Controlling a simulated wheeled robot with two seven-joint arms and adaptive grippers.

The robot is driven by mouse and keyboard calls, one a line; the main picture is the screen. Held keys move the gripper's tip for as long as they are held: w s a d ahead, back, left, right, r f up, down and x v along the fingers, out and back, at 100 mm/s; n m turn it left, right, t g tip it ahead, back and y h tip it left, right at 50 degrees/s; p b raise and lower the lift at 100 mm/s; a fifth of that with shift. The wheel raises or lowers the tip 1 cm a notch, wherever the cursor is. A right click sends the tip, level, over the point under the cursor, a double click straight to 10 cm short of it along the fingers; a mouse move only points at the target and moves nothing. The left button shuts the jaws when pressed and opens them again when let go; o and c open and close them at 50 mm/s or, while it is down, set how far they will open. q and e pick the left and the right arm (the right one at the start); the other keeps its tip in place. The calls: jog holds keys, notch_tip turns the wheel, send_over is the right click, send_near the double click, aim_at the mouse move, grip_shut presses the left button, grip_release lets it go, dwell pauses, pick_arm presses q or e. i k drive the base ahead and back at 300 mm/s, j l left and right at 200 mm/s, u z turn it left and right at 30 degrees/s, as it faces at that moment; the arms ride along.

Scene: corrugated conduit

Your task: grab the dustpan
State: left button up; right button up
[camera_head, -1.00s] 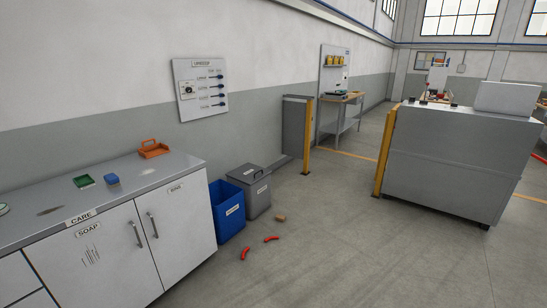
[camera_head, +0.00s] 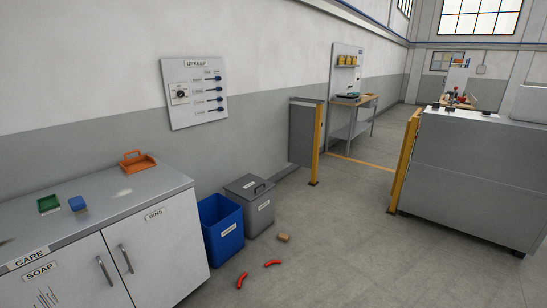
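An orange dustpan (camera_head: 138,161) with a raised handle sits on the grey cabinet top (camera_head: 112,197), near its back right end by the wall. It is free of any gripper. Neither of my grippers shows in the head view, so I cannot see whether they are open or shut.
A green brush (camera_head: 48,204) and a blue sponge-like block (camera_head: 77,203) lie left of the dustpan. A blue bin (camera_head: 222,234) and a grey lidded bin (camera_head: 252,207) stand right of the cabinet. Red curved pieces (camera_head: 242,281) and a brown block (camera_head: 284,238) lie on the floor.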

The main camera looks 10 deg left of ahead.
aim_at(130, 166)
jog(key=i+l+u, duration=0.2)
jog(key=i, duration=0.4)
jog(key=i+u, duration=0.15)
jog(key=i, duration=0.4)
